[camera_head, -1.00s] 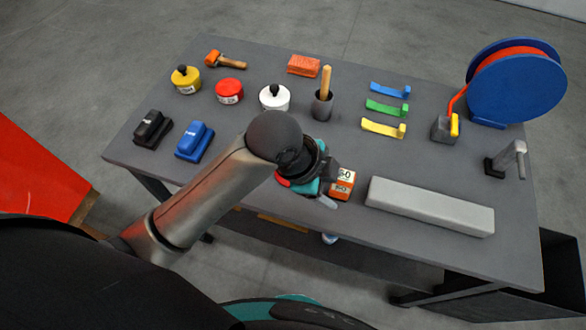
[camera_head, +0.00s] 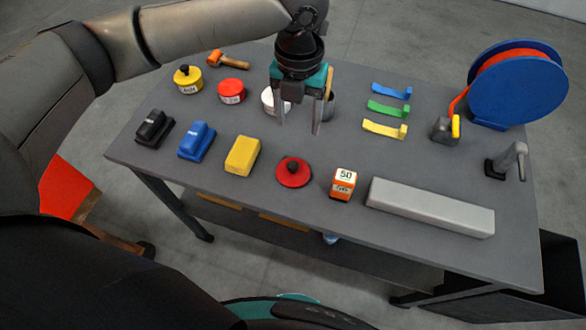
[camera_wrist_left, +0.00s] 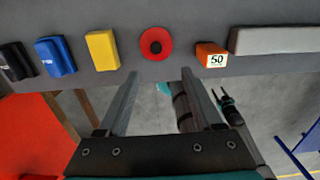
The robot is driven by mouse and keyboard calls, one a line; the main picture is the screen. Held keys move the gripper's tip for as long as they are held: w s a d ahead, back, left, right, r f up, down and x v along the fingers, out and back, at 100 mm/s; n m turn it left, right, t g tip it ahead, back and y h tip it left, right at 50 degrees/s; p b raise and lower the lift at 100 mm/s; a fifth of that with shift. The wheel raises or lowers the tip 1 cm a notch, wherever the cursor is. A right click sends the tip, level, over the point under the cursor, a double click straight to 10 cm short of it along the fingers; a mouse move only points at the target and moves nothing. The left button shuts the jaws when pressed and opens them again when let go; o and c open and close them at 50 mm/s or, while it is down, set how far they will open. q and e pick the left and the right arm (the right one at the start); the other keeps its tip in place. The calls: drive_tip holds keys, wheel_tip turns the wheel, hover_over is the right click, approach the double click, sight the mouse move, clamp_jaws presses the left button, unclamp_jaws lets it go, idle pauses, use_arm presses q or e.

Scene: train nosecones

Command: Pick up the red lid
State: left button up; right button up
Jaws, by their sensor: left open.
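The red lid (camera_head: 293,172) is a flat red disc with a black knob, lying on the grey table near its front edge. In the left wrist view the lid (camera_wrist_left: 156,43) lies beyond the fingertips, roughly centred between them. My left gripper (camera_head: 299,127) points down, open and empty, above the table and behind the lid in the head view. It hides part of a white tin (camera_head: 268,101) and a dark cup (camera_head: 329,106). The open fingers also show in the left wrist view (camera_wrist_left: 160,73).
Left of the lid are yellow (camera_head: 243,156), blue (camera_head: 196,141) and black (camera_head: 154,129) blocks. To its right are an orange box marked 50 (camera_head: 343,184) and a long grey bar (camera_head: 430,206). Red (camera_head: 231,91) and yellow (camera_head: 187,79) tins stand behind.

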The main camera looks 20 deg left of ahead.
use_arm(q)
hover_over(293, 165)
drive_tip(key=f, duration=0.6)
drive_tip(key=f+b, duration=0.1)
drive_tip(key=f, duration=0.2)
drive_tip(key=shift+w+d+f, duration=0.15)
drive_tip(key=shift+d+f, duration=0.2)
drive_tip(key=shift+f, duration=0.05)
drive_tip(key=f, duration=0.4)
drive_tip(key=shift+a+f, duration=0.1)
drive_tip(key=shift+a, duration=0.25)
drive_tip(key=shift+f, duration=0.55)
drive_tip(key=shift+c, duration=0.4)
clamp_jaws()
